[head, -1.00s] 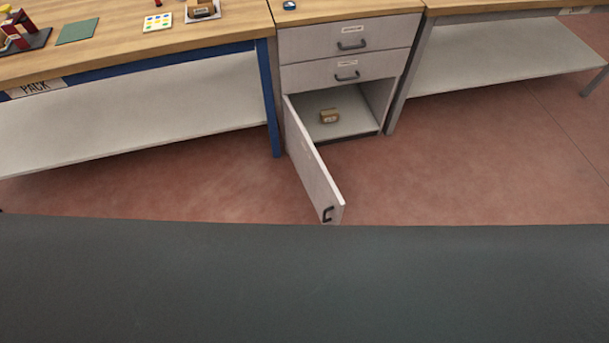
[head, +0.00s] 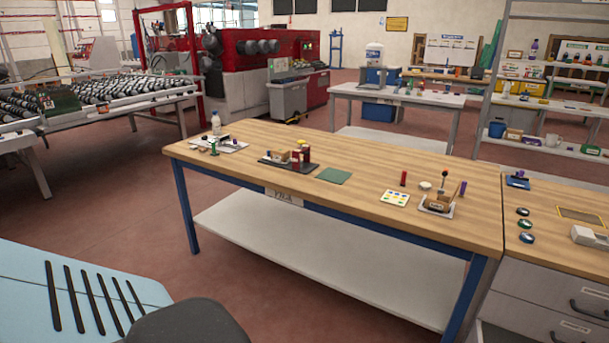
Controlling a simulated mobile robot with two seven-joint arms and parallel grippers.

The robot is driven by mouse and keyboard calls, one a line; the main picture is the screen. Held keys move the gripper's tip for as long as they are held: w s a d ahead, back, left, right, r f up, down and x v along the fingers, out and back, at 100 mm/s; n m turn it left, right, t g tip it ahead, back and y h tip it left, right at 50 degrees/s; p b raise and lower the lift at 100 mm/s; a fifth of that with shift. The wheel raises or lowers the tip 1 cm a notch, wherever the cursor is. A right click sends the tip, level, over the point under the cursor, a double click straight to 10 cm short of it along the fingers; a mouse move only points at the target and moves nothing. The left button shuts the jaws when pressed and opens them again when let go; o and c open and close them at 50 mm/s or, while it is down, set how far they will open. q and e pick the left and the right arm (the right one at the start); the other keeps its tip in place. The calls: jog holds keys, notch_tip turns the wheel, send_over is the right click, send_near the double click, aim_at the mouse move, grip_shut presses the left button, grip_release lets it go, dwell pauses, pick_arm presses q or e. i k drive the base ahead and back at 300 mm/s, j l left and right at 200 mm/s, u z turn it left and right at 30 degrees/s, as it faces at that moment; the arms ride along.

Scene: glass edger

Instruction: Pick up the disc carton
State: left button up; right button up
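No carton that I can surely tell as the disc carton shows now. A small brown box (head: 437,203) sits in a white tray (head: 448,213) near the right end of the wooden bench (head: 290,150); its label is too small to read. Neither of my grippers is in view.
The bench also holds a red-and-black fixture (head: 290,155), a green mat (head: 333,176) and a card with coloured dots (head: 395,198). A white shelf (head: 330,260) runs beneath. Red floor (head: 120,210) lies open at left, before a roller table (head: 110,95).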

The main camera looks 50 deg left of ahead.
aim_at(275, 155)
jog(key=u, duration=1.65)
jog(key=i+j+z, duration=0.5)
jog(key=i+j, duration=0.2)
jog(key=i, duration=0.4)
jog(key=i+j+z, duration=0.5)
jog(key=i+j, duration=0.4)
jog(key=j, duration=0.2)
